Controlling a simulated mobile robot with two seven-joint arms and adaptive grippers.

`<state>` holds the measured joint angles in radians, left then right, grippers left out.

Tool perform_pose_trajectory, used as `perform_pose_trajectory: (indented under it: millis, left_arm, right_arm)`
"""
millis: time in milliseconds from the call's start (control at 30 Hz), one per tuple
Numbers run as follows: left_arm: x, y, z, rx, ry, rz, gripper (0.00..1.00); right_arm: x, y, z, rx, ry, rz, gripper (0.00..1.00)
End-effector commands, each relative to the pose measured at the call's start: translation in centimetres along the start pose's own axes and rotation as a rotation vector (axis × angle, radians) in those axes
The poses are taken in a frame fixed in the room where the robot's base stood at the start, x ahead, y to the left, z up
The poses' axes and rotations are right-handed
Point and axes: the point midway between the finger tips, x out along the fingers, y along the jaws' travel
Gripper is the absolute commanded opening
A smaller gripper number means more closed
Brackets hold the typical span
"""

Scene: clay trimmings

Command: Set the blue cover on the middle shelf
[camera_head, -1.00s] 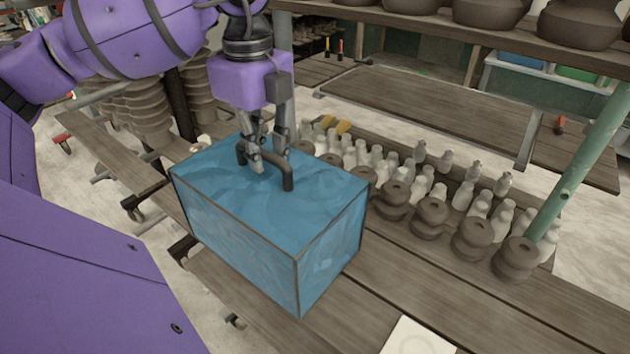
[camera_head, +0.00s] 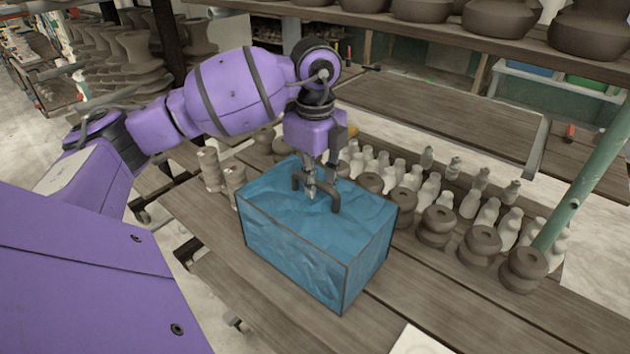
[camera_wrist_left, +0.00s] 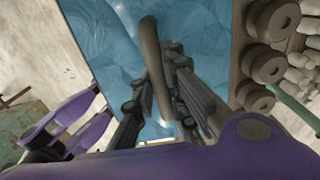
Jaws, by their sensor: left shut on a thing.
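The blue cover (camera_head: 300,245) is a box-shaped, see-through blue thing with dark edges and a dark arched handle (camera_head: 334,196) on top. It is upright over the wooden shelf boards (camera_head: 420,300) in the head view; I cannot tell whether its bottom edge touches them. My left gripper (camera_head: 311,188) points down and is shut on the handle. In the left wrist view the handle (camera_wrist_left: 150,55) runs between the fingers (camera_wrist_left: 160,98), above the blue top (camera_wrist_left: 100,50). My right gripper is not in view.
Brown clay rings (camera_head: 437,226) and pale bottles (camera_head: 470,203) stand in rows close behind and right of the cover. Stacked clay pieces (camera_head: 211,170) are at its left. A green post (camera_head: 585,180) rises at the right. The boards in front right are mostly bare.

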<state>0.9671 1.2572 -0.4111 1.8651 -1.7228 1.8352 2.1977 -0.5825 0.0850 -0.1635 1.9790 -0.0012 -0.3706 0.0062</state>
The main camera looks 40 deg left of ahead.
Motion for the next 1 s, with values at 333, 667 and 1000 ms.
perform_pose_trajectory:
  millis: [333,667,1000]
  left_arm:
    - [0.2,0.0,0.0,0.0,0.001,-0.003,0.0]
    - [0.2,0.0,0.0,0.0,0.001,-0.003,0.31]
    - [-2.2,-0.1,0.0,0.0,0.0,-0.007,0.31]
  right_arm:
    - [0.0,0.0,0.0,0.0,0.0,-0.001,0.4]
    - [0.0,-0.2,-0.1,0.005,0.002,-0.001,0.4]
    - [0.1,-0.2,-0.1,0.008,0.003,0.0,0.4]
